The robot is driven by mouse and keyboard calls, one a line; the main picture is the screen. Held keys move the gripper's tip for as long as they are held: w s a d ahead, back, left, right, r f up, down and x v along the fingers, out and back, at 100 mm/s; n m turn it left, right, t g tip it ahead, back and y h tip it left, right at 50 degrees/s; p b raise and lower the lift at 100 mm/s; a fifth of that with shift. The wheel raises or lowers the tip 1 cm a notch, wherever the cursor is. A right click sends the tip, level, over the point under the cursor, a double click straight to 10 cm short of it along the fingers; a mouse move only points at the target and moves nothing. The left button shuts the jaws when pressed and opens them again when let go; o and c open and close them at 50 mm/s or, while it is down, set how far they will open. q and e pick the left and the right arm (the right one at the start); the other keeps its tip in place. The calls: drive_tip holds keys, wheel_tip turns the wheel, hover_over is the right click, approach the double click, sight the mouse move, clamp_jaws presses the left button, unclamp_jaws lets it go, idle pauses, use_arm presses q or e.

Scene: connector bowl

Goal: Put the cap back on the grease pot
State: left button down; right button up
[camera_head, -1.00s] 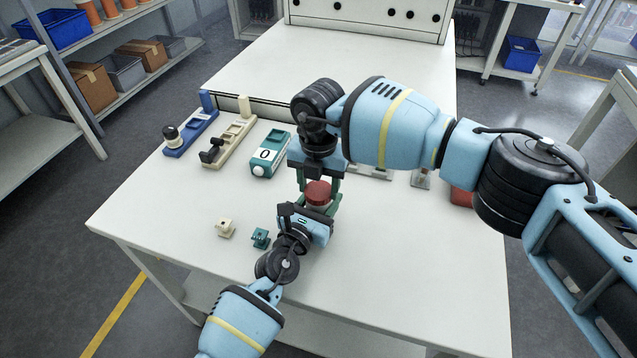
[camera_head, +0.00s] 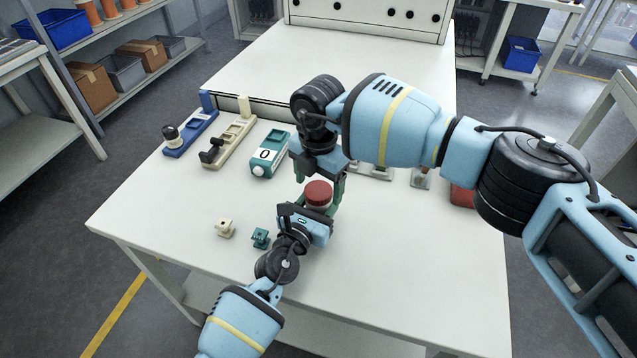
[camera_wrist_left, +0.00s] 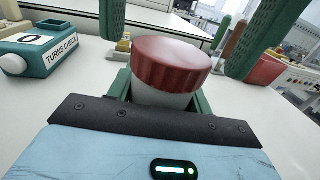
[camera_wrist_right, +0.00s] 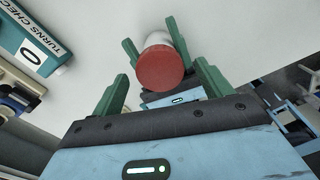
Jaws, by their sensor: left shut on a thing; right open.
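The grease pot (camera_wrist_left: 160,97) is a white round body, upright in the left wrist view. The red ribbed cap (camera_head: 318,193) sits on its top; I cannot tell whether it is screwed down. The cap also shows from above in the right wrist view (camera_wrist_right: 160,68). My left gripper (camera_head: 319,207) is shut around the pot's white body, below the cap. My right gripper (camera_wrist_right: 161,72) is open above the cap. Its green fingers stand apart on either side of the cap and do not appear to touch it.
A teal box marked 0 with a "TURNS CHECK" label (camera_head: 269,154) stands behind and left. A cream (camera_head: 225,228) and a teal small part (camera_head: 260,238) lie left of my left gripper. Blue (camera_head: 190,135) and cream fixtures (camera_head: 229,143) stand farther left. The right front table is clear.

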wheel_tip(320, 180, up, 12)
drive_tip(key=shift+f, duration=0.25)
use_arm(q)
drive_tip(key=c, duration=0.6)
unclamp_jaws()
drive_tip(key=shift+o, duration=0.2)
drive_tip(key=shift+s, duration=0.1)
drive_tip(key=p+v, duration=0.1)
drive_tip(key=v, duration=0.5)
drive_tip(key=shift+s+a, duration=0.15)
drive_tip(key=shift+s, duration=0.05)
drive_tip(key=shift+s+a, duration=0.25)
drive_tip(key=shift+s, duration=0.3)
use_arm(e)
wheel_tip(320, 180, up, 3)
drive_tip(key=shift+r, duration=0.15)
